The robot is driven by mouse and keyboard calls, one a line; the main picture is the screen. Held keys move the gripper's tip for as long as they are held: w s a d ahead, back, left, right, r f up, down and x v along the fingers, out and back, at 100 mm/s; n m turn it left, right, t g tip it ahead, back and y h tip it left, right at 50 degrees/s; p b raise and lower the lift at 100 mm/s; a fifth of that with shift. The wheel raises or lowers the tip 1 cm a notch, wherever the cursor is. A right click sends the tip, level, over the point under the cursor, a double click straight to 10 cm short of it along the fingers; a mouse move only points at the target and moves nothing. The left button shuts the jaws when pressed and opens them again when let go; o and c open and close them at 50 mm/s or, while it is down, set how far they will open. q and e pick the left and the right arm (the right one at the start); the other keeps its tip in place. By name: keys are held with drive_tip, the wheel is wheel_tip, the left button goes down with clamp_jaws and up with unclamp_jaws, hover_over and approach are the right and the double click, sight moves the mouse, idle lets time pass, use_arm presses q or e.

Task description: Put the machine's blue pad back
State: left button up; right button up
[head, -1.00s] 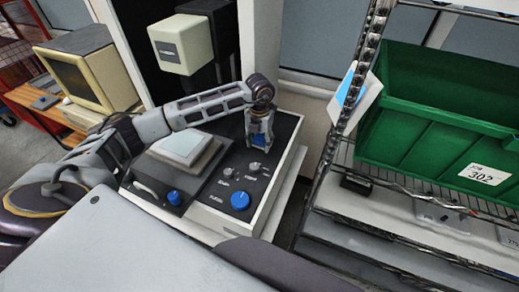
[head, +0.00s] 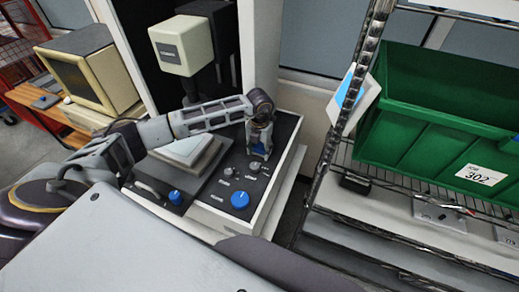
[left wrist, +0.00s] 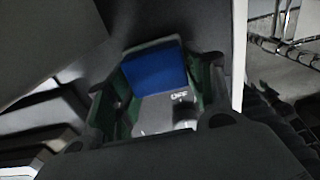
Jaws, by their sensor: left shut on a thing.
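The blue pad (left wrist: 155,72) shows in the left wrist view between the two fingers of my left gripper (left wrist: 162,100). A pale grey part marked "OFF" (left wrist: 165,110) adjoins its lower edge. In the head view, my left gripper (head: 260,142) points down at the back right of the machine's dark control panel (head: 283,130), shut on the blue pad, of which a little blue shows between the fingers. Fingers partly hide the pad, and I cannot tell how it sits on the panel. My right gripper is not in view.
Nearby on the machine are a blue knob (head: 240,200), small grey knobs (head: 254,167), another blue knob (head: 175,197) and a pale stepped block (head: 183,150). A wire shelf with a green bin (head: 430,120) stands close on the right. A cream monitor (head: 85,70) is at left.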

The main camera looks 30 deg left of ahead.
sight(260, 148)
use_arm(q)
drive_tip(key=shift+f, duration=0.2)
drive_tip(key=o, duration=1)
drive_tip(key=shift+r, duration=0.15)
drive_tip(key=shift+r, duration=0.15)
wheel_tip(260, 148, up, 12)
drive_tip(key=shift+f+b, duration=0.1)
drive_tip(key=shift+b, duration=0.85)
